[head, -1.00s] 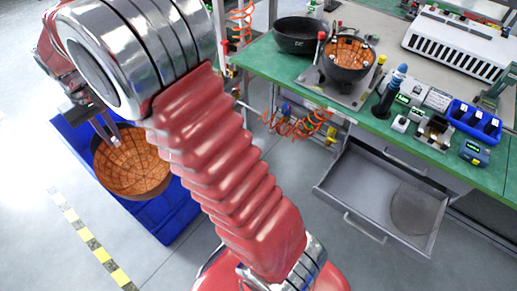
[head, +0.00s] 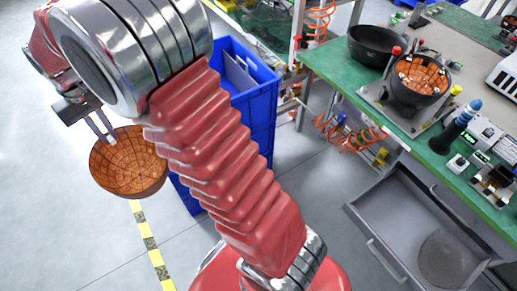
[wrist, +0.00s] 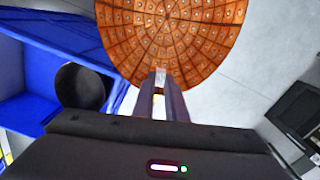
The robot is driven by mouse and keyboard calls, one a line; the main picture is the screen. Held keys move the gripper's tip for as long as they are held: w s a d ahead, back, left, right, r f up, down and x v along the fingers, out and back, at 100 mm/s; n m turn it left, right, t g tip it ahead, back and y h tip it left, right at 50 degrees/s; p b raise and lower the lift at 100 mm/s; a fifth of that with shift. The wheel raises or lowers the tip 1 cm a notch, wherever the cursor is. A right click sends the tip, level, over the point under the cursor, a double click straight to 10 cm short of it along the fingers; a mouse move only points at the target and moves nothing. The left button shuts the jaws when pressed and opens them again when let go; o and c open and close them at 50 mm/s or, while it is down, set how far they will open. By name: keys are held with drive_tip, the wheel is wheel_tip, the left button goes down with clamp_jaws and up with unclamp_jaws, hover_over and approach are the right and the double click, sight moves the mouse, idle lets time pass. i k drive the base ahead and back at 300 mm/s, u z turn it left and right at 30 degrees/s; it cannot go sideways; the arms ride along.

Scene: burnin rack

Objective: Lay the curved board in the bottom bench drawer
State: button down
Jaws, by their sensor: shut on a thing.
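The curved board (head: 128,165) is an orange-brown, bowl-shaped piece with a grid pattern. My gripper (head: 108,138) is shut on its rim and holds it in the air at the left of the head view. In the wrist view the board (wrist: 172,35) shows just beyond the fingertips (wrist: 160,80). The bench drawer (head: 388,222) stands open at the lower right, far from my gripper. A grey round disc (head: 448,258) lies in its right part; its left part is bare.
A blue crate (head: 255,110) with grey panels stands behind my arm. The green bench (head: 340,70) carries a black bowl (head: 375,44), a fixture with another orange board (head: 421,74), and small devices. Orange coiled hoses (head: 345,135) hang by the bench. A dark round thing (wrist: 80,88) shows beside blue surfaces.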

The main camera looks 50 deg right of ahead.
sight(389, 211)
drive_tip(key=z, duration=0.7)
drive_tip(key=i, duration=0.1)
drive_tip(key=u, duration=1.2)
drive_tip(key=k, duration=1)
drive_tip(key=z, duration=0.2)
drive_tip(key=k, duration=1.25)
